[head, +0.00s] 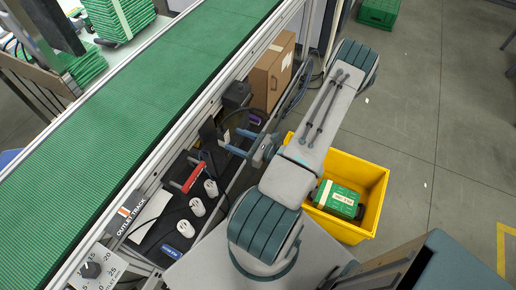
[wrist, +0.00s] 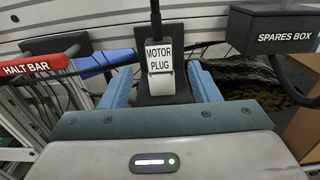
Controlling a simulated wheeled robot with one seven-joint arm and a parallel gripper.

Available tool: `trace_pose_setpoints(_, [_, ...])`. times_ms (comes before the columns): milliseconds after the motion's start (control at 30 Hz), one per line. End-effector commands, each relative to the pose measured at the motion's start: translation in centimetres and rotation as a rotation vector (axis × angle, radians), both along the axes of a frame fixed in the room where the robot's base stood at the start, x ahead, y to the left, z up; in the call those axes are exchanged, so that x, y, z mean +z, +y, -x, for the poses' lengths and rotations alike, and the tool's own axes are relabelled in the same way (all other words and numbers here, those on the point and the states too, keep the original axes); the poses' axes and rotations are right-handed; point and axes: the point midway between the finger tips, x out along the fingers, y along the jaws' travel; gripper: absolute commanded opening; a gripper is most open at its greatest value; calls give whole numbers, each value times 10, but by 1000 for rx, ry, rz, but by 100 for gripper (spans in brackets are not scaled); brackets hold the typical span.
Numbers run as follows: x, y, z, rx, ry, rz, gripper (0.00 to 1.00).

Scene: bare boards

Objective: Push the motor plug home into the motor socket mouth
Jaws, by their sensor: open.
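My gripper (wrist: 160,80) is open, with one blue finger on each side of the plug. A gap shows between the plug and each finger, so the fingers look apart from it. In the head view my gripper (head: 238,142) reaches over the dark ledge beside the conveyor. I cannot make out the motor socket mouth in either view, nor how deep the plug sits.
The red halt bar (wrist: 40,62) is left of my gripper, the spares box (wrist: 283,36) to its right. White outlets (head: 197,207) line the outlet track. A cardboard box (head: 272,72) stands on the ledge beyond. A yellow crate (head: 374,184) holding a green case is on the floor.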

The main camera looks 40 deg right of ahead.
Motion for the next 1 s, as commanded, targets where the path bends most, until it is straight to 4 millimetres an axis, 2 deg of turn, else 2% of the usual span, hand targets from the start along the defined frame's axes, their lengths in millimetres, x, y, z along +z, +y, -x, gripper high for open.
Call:
trace_pose_setpoints(200, [-3,-18,50,-4,2,2,56])
trace_pose_setpoints(400, [-2,-30,82,-2,1,3,56])
trace_pose_setpoints(600, [0,-35,95,0,0,1,56])
trace_pose_setpoints(1000, [0,-35,96,0,0,0,56])
